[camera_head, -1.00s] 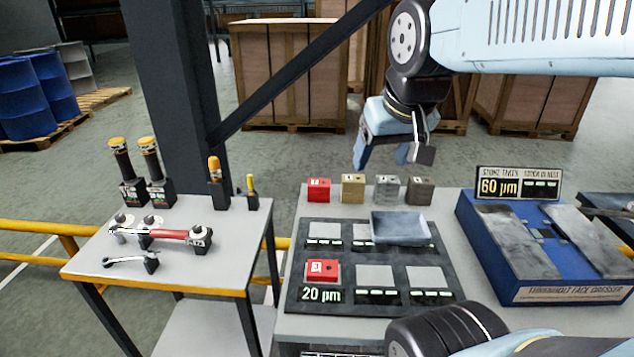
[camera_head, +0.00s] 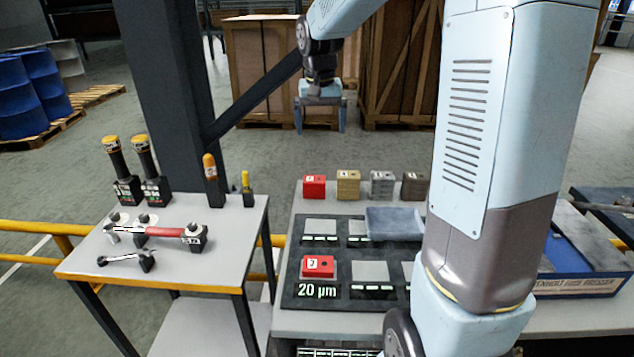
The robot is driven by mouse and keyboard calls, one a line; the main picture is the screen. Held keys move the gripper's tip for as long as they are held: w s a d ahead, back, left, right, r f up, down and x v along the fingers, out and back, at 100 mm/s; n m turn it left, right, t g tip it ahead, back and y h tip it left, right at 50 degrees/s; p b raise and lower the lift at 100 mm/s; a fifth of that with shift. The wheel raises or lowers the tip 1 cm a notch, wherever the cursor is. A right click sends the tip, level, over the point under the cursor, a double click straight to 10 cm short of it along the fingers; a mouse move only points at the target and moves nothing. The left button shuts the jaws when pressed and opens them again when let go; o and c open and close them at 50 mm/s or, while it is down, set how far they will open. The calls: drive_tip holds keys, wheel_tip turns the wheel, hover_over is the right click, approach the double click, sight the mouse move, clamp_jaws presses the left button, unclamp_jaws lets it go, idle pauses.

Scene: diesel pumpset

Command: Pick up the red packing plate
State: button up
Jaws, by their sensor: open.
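A red block (camera_head: 314,187) with a white label stands at the left end of the back row on the right table. A second red piece (camera_head: 318,267), flat-topped with a white label, sits on the dark board (camera_head: 345,232) above a "20 µm" display. I cannot tell from its look which one is the packing plate. My gripper (camera_head: 320,122) is open and empty, with its fingers pointing down. It hangs high, and in the picture it appears above the back row of blocks, apart from both red pieces.
Tan (camera_head: 348,184), grey (camera_head: 382,184) and brown (camera_head: 415,186) blocks stand beside the red one. A grey-blue tray (camera_head: 393,223) lies on the board.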

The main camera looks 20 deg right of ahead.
drive_tip(key=w+f+m+g, duration=0.1)
drive_tip(key=w+f, duration=0.6)
drive_tip(key=w, duration=0.1)
hover_over(315, 179)
drive_tip(key=shift+y, duration=0.3)
drive_tip(key=f, duration=0.8)
drive_tip(key=shift+s+a+f, duration=0.2)
drive_tip(key=shift+s+f, duration=0.05)
drive_tip(key=shift+f, duration=0.1)
drive_tip(key=shift+w+d+f, duration=0.1)
drive_tip(key=shift+f, duration=1.2)
drive_tip(key=shift+w+d+f, duration=0.1)
drive_tip(key=shift+f, duration=1.2)
drive_tip(key=shift+c, duration=0.4)
drive_tip(key=shift+r, duration=0.1)
drive_tip(key=c, duration=1.3)
wheel_tip(315, 179, up, 18)
